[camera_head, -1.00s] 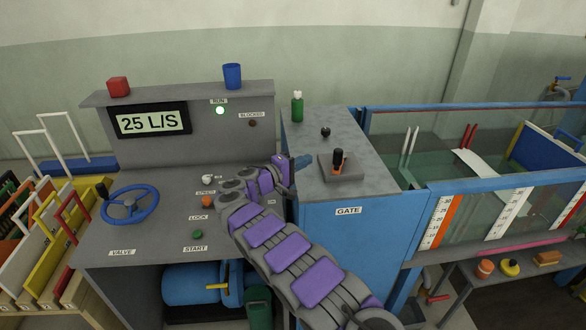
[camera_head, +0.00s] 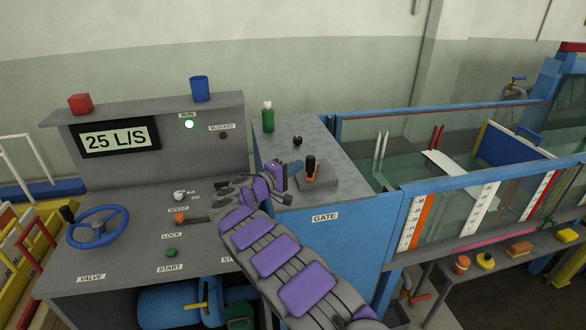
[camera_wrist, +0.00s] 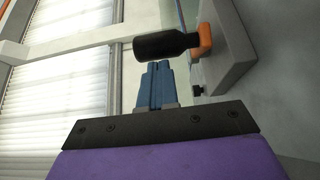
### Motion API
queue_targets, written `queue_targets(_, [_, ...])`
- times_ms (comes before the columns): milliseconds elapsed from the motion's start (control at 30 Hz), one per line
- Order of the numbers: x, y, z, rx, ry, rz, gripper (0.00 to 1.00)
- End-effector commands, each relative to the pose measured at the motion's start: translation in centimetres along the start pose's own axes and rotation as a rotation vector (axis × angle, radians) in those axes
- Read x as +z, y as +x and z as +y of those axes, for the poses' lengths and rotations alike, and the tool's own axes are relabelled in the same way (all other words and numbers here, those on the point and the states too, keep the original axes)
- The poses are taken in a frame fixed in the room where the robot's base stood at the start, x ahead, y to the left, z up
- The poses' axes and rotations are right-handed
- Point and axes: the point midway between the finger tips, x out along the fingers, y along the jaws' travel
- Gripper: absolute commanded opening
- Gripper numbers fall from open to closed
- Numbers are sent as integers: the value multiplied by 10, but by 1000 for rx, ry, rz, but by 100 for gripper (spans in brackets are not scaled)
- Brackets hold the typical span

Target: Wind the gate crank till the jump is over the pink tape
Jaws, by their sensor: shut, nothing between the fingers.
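The gate crank, with a black knob (camera_head: 311,161) on an orange arm (camera_head: 309,178), sits on a grey block on top of the blue cabinet marked GATE. My gripper (camera_head: 297,168) is just left of the knob, its blue fingers shut and empty. In the wrist view the shut fingertips (camera_wrist: 157,68) point at the black knob (camera_wrist: 166,46), close to it; I cannot tell if they touch. A pink tape strip (camera_head: 488,238) runs along the flume's lower edge. I cannot clearly make out the jump in the water.
The console has a blue valve wheel (camera_head: 98,228), a green START button (camera_head: 171,253) and a display (camera_head: 117,138) reading 25 L/S. The green RUN lamp (camera_head: 189,124) is lit. A green bottle (camera_head: 268,119) and small black knob (camera_head: 297,140) are on the cabinet behind the crank.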

Motion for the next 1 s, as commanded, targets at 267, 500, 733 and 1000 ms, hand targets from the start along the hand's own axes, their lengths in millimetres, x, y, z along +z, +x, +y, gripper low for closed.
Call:
queue_targets(267, [6,4,0,1,1,-2,0])
queue_targets(500, [13,9,-1,-1,0,0,0])
queue_targets(733, [12,8,0,-1,0,0,0])
queue_targets(1000, [7,-14,-3,2,-2,-1,0])
